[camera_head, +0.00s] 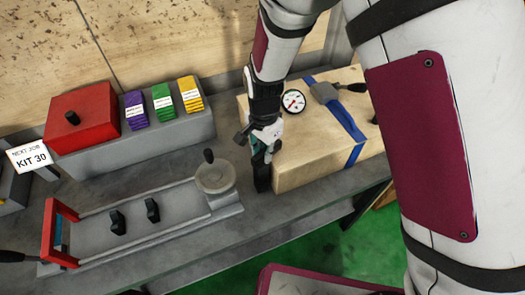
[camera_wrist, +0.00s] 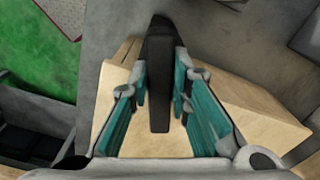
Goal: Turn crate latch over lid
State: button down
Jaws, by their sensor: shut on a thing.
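The crate (camera_head: 318,165) is a pale wooden box with a flat top on the bench at the right of the head view. Its wood also shows on both sides of my fingers in the wrist view (camera_wrist: 255,105). The latch is a long black bar (camera_wrist: 160,112) between my teal-padded fingers. In the head view the dark latch (camera_head: 263,180) shows below my fingers at the crate's left end. My gripper (camera_head: 264,148) is shut on it, and its fingers also fill the wrist view (camera_wrist: 161,88). The latch's pivot is hidden.
A blue strap (camera_head: 346,121), a round gauge (camera_head: 293,102) and a grey-headed tool (camera_head: 324,93) are on the crate top. A grey fixture with a round knob (camera_head: 215,178) stands to the left. A red box (camera_head: 82,118) and coloured packs (camera_head: 162,104) are behind it.

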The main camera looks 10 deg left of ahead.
dwell(0.4)
jog(key=c, duration=1.5)
grip_release()
notch_tip(320, 180, up, 12)
